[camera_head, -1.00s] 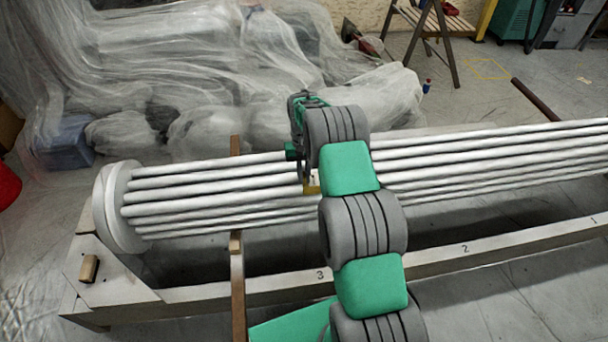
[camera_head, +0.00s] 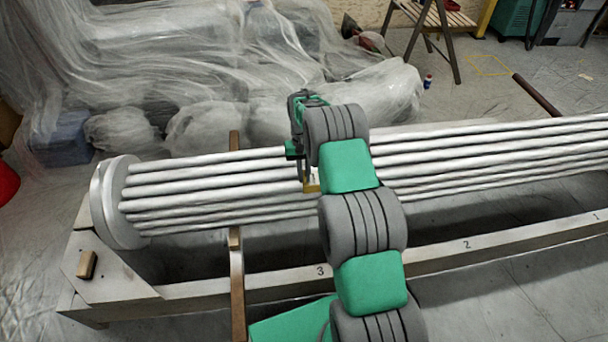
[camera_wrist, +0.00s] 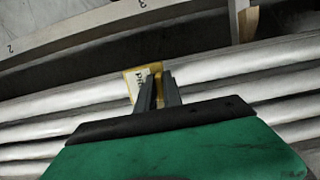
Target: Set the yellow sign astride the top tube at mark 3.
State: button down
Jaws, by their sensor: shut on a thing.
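My gripper (camera_head: 304,172) is shut on the yellow sign (camera_head: 313,183), partly hidden by my arm. In the wrist view the sign (camera_wrist: 131,84) shows a pale face with dark lettering, between and beside the gripper fingers (camera_wrist: 158,78). The bundle's top tube (camera_head: 205,161) runs left to right behind and under my gripper. The sign is at the tubes, in front of them in the wrist view; I cannot tell whether it touches or straddles one. Mark 3 (camera_head: 320,271) is on the rack's front beam, roughly below the sign in the head view; it also shows in the wrist view (camera_wrist: 142,4).
A brown wooden upright (camera_head: 237,270) stands left of my gripper against the bundle. The round end plate (camera_head: 112,205) closes the bundle at left. Mark 2 (camera_head: 466,245) lies right. Plastic-sheeted heaps (camera_head: 200,60) fill the floor behind; a trestle (camera_head: 432,30) stands at back right.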

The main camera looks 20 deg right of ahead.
dwell(0.4)
jog(key=c, duration=1.4)
grip_release()
jog(key=v, duration=0.7)
jog(key=shift+r, duration=0.45)
jog(key=s+a+r+n+t+p, duration=0.1)
jog(key=s+a+r+p, duration=0.3)
jog(key=r, duration=0.8)
jog(key=s+a+r+t+p, duration=0.2)
jog(key=s+r+p, duration=0.3)
jog(key=r, duration=0.7)
jog(key=s+a+r+t+p, duration=0.1)
jog(key=s+a+r+p, duration=0.1)
jog(key=s, duration=0.7)
jog(key=s+a+r+n+t+p, duration=0.1)
jog(key=s+r, duration=0.4)
jog(key=s, duration=0.5)
jog(key=shift+a+t+p, duration=0.3)
jog(key=shift+a+p, duration=0.35)
jog(key=shift+p, duration=0.4)
